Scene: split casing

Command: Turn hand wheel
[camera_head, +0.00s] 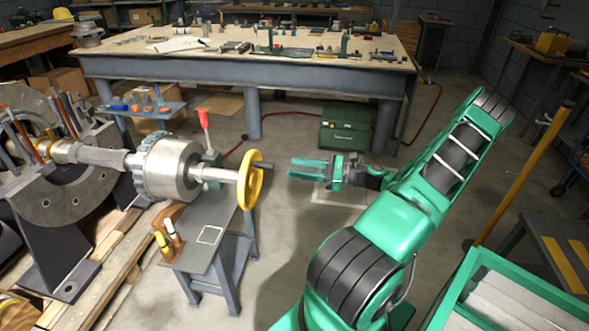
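The yellow hand wheel (249,180) sits at the right end of a metal shaft and stands upright, seen nearly edge-on. A dark handle (262,166) sticks out from it toward the right. My gripper (291,168) is to the right of the wheel, at about the height of the handle in the picture. Its two green fingers point left at the wheel and are apart, with a gap between them and nothing held. A small space shows between the fingertips and the handle.
The shaft carries a large grey drum (172,168) beside the split casing (60,190). A red-topped lever (204,120) rises behind the shaft. A small grey stand (215,235) is below the wheel. A workbench (250,70) spans the back. A green-edged bin (468,280) is front right.

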